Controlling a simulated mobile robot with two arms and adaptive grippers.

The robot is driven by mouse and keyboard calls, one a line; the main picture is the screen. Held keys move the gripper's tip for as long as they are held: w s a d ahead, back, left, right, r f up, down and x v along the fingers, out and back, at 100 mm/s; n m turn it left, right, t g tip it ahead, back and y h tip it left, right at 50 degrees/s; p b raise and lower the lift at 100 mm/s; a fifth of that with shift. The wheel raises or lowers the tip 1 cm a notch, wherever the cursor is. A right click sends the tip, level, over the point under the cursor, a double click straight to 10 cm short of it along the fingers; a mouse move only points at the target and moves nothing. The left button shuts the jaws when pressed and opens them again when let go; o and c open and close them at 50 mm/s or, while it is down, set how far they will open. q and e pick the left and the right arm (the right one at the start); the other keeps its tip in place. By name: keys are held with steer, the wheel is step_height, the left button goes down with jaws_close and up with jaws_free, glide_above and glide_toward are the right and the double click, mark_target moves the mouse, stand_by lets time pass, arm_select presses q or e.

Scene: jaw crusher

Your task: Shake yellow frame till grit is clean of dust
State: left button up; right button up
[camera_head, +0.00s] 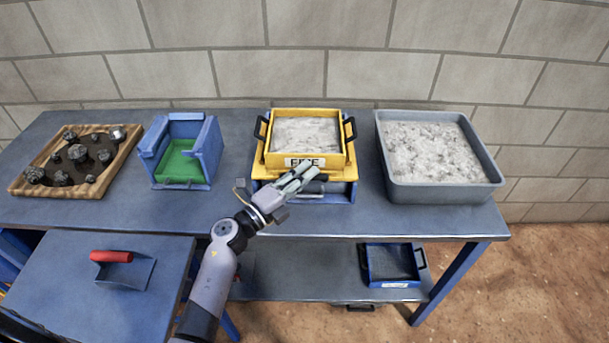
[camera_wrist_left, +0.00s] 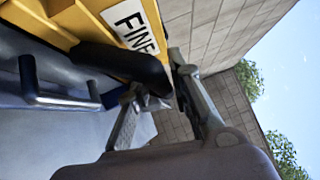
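The yellow frame (camera_head: 347,164), labelled FINE and filled with grey grit (camera_head: 306,131), sits on a blue box unit (camera_head: 342,193) on the bench. It has black handles at its left and right sides. My left gripper (camera_head: 304,173) is just in front of the frame's lower front, partly covering the label. The left wrist view shows the yellow frame (camera_wrist_left: 88,20) close up, with a dark rounded bar (camera_wrist_left: 125,65) below the label. My right gripper is out of view.
A grey tub (camera_head: 440,192) of pale grit stands right of the frame. A blue bin with green inside (camera_head: 181,165) and a wooden tray of rocks (camera_head: 112,170) stand left. A small blue tray (camera_head: 392,265) lies on the lower shelf. A red-handled scoop (camera_head: 125,270) lies front left.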

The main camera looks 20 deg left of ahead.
arm_select(q)
jaws_close()
stand_by(0.3)
steer(key=w, duration=0.1)
steer(key=w+a+b, duration=0.1)
steer(key=w, duration=0.2)
steer(key=shift+w+a+f+b, duration=0.1)
steer(key=shift+w+a+b, duration=0.2)
steer(key=shift+w, duration=0.45)
steer(key=shift+s, duration=0.1)
steer(key=shift+o, duration=0.9)
jaws_free()
